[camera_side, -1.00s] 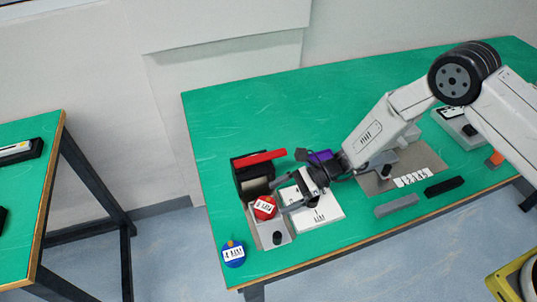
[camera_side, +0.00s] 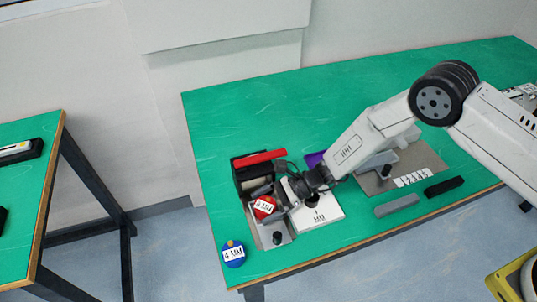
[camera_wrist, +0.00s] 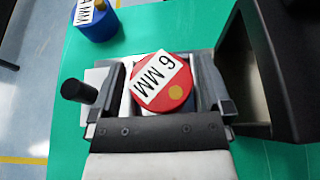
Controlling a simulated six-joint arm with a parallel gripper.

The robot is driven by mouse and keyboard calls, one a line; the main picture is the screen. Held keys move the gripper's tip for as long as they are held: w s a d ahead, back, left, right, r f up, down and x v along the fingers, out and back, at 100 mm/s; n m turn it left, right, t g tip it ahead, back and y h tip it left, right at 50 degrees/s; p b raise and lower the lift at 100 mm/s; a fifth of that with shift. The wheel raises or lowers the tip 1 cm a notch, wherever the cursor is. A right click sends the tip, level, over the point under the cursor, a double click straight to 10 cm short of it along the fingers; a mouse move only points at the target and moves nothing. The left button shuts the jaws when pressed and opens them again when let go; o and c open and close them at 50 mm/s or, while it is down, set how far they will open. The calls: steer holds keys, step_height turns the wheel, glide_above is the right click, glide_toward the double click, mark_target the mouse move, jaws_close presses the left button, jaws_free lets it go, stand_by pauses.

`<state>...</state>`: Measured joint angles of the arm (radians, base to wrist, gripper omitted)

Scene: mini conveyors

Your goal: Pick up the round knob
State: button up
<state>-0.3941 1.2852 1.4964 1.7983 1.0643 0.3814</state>
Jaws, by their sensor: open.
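A red round knob with a white "6 MM" label (camera_side: 264,206) sits on the grey fixture (camera_side: 254,229) at the left of the green table. In the wrist view the red knob (camera_wrist: 174,95) lies between the two fingers of my gripper (camera_wrist: 163,88). My gripper (camera_side: 268,198) is open, with a finger on either side of the knob. I cannot tell whether the fingers touch it. A blue round piece labelled "4 MM" (camera_side: 233,254) stands at the table's front left corner; it also shows in the wrist view (camera_wrist: 97,25).
A black box (camera_side: 246,176) with a red bar (camera_side: 259,157) stands just behind the knob. A black peg (camera_wrist: 79,91) rises from the fixture beside the gripper. A white block (camera_side: 321,213) lies to the right. The green table behind is mostly clear.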

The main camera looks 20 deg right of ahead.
steer(key=c, duration=1.3)
steer(key=shift+o, duration=0.2)
steer(key=shift+r, duration=0.15)
steer(key=shift+r, duration=0.8)
steer(key=s+d+r, duration=0.7)
steer(key=s+r, duration=0.4)
steer(key=shift+s+d, duration=0.25)
steer(key=shift+s, duration=0.15)
